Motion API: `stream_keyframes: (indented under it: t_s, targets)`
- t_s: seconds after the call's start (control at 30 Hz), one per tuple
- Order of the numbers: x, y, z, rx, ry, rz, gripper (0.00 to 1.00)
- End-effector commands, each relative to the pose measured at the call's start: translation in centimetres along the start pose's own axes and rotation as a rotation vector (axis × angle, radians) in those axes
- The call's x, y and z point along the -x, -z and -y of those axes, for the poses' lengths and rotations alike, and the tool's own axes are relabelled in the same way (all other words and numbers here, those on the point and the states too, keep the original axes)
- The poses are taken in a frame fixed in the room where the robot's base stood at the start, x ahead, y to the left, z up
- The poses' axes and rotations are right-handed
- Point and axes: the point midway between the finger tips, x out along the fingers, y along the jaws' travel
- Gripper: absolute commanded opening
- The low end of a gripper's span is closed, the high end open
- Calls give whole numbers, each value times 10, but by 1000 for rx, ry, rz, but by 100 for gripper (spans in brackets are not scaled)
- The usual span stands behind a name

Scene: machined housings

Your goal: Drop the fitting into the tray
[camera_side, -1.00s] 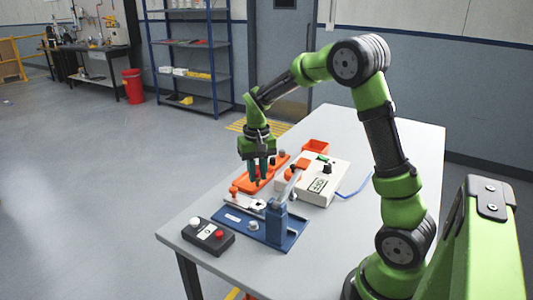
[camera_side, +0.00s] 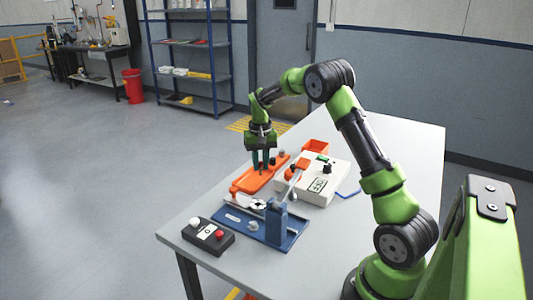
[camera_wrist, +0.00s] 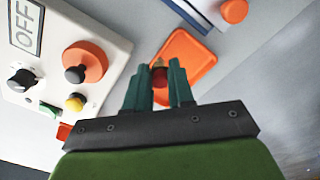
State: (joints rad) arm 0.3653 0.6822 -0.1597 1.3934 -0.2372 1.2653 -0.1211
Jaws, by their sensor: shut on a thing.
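My gripper (camera_side: 263,163) points down over the orange tray (camera_side: 240,187) in the side view. In the wrist view its teal fingers (camera_wrist: 160,68) are shut on the fitting (camera_wrist: 160,77), a small dark red piece with a brass-coloured end. The fitting cannot be made out in the side view. The tray (camera_wrist: 190,45) also shows in the wrist view, behind the fingers and the fitting. I cannot tell how far the fitting is above the tray floor.
A white control box (camera_side: 322,188) with knobs stands right of the tray. A blue fixture (camera_side: 262,232) with an upright post is in front.

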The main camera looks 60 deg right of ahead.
Motion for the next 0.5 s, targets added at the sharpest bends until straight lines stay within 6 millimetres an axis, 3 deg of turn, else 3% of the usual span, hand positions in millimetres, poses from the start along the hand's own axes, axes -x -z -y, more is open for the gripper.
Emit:
stream_keyframes:
  t_s: [0.03, 0.2, 0.5]
  targets:
    - [-7, 18, -5, -2, -2, 1, 0]
    - [-14, 55, -10, 24, -1, 0, 0]
    - [0, 72, -2, 82, 0, 0, 0]
